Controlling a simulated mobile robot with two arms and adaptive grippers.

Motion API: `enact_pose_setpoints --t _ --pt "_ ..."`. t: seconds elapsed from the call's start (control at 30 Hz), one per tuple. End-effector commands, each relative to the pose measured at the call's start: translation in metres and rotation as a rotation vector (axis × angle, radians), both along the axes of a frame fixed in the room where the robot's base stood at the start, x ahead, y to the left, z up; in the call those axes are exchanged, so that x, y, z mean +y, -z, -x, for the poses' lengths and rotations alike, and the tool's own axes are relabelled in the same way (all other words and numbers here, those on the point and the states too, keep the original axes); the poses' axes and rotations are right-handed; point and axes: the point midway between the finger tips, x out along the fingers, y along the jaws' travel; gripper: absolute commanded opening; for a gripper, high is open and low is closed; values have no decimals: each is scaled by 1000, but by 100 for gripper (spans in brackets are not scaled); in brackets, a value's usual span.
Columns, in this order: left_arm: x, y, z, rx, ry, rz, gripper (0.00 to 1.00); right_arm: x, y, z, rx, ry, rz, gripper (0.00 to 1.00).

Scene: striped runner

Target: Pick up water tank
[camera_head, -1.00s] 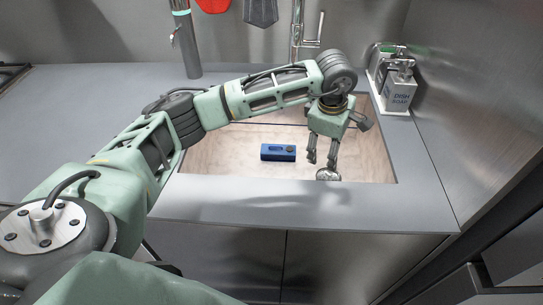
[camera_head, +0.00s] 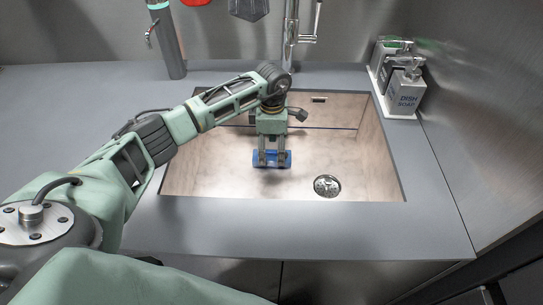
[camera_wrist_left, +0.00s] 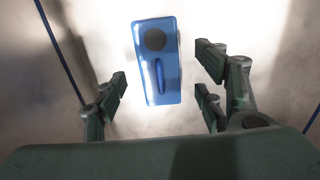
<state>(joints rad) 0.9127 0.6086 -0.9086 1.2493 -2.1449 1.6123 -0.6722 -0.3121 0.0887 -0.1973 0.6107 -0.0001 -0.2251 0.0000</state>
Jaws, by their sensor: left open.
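The blue water tank (camera_head: 271,165) lies on the floor of the sink. It is a flat blue block with a dark round cap, which shows in the left wrist view (camera_wrist_left: 157,72). My left gripper (camera_head: 271,158) is above the tank in the head view and hides part of it. In the left wrist view the open fingers (camera_wrist_left: 164,90) stand to either side of the tank, with a gap on both sides. The tank reaches beyond the fingertips in that view. I cannot tell how high the fingers are above it. My right gripper is not in view.
The sink (camera_head: 215,172) has walls all round and a drain (camera_head: 327,186) right of the tank. A faucet (camera_head: 291,40) stands behind it. A dish soap bottle (camera_head: 405,92) stands at the back right. The grey counter (camera_head: 100,95) at left is clear.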

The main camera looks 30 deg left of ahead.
Motion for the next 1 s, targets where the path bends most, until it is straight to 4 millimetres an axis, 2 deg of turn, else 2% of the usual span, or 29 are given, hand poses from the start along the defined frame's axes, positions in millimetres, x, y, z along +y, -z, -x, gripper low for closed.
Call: enact_pose_setpoints --t 0.2,0.4,0.5,0.7,1.0 --pt "0 31 0 2 -1 0 64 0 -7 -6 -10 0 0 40" --pt "0 36 0 0 0 1 64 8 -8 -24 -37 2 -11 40" --pt "0 36 0 0 0 1 64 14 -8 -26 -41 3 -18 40" --pt "0 36 0 0 0 0 47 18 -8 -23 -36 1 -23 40" --pt "0 36 0 0 0 0 20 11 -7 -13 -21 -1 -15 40"
